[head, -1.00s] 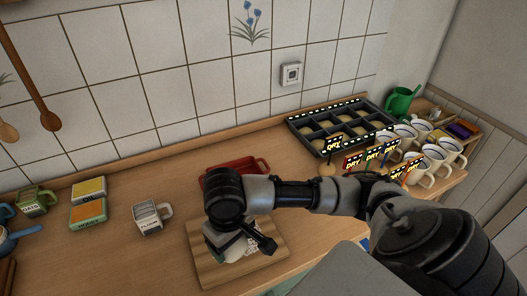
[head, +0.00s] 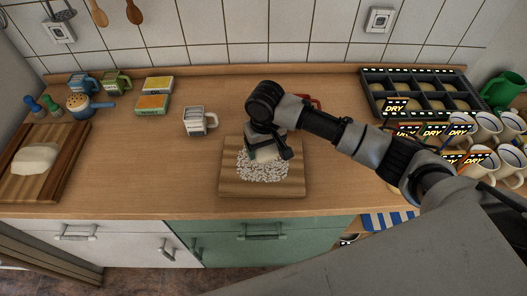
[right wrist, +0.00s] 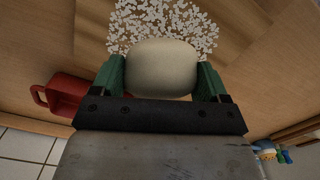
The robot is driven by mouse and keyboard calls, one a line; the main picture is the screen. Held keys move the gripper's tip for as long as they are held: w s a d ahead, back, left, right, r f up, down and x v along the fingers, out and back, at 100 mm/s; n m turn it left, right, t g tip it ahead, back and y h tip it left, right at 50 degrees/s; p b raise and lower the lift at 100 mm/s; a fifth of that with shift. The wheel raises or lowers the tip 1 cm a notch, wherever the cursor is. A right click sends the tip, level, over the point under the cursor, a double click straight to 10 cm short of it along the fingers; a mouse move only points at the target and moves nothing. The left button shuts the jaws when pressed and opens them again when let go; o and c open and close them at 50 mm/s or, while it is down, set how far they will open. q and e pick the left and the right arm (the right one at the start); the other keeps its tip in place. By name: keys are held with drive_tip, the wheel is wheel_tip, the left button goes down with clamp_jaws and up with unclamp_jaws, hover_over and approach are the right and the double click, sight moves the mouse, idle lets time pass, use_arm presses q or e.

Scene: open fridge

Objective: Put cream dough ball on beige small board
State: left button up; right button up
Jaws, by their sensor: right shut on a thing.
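The beige small board (head: 292,187) lies on the wooden counter at the centre of the head view, with white flakes (head: 262,172) scattered over its middle. My right gripper (head: 268,154) is above the board's back half. In the right wrist view, its green fingers are shut on the cream dough ball (right wrist: 161,67), one on each side. The flakes show just beyond the ball. I cannot tell whether the ball touches the board. In the head view my gripper mostly hides the ball. My left gripper is not in view.
A red tray (head: 307,102) is behind my right arm. A darker board (head: 66,160) with pale dough (head: 35,158) is at far left. A black compartment tray (head: 373,92) and several mugs crowd the right.

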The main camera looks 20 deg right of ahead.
sight(263, 155)
drive_tip(key=shift+w+a+f, duration=0.15)
drive_tip(key=shift+w+f, duration=0.2)
drive_tip(key=shift+w, duration=0.2)
wheel_tip(263, 155, down, 3)
drive_tip(key=shift+f+p, duration=0.1)
drive_tip(key=shift+p, duration=0.45)
drive_tip(key=shift+f, duration=0.35)
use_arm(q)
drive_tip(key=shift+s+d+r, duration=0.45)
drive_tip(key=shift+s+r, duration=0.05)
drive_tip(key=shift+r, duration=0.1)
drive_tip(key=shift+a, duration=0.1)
use_arm(e)
drive_tip(key=shift+f, duration=0.15)
drive_tip(key=o, duration=1)
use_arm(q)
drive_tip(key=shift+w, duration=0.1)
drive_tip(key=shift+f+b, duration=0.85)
use_arm(e)
wheel_tip(263, 155, up, 12)
drive_tip(key=shift+r, duration=0.1)
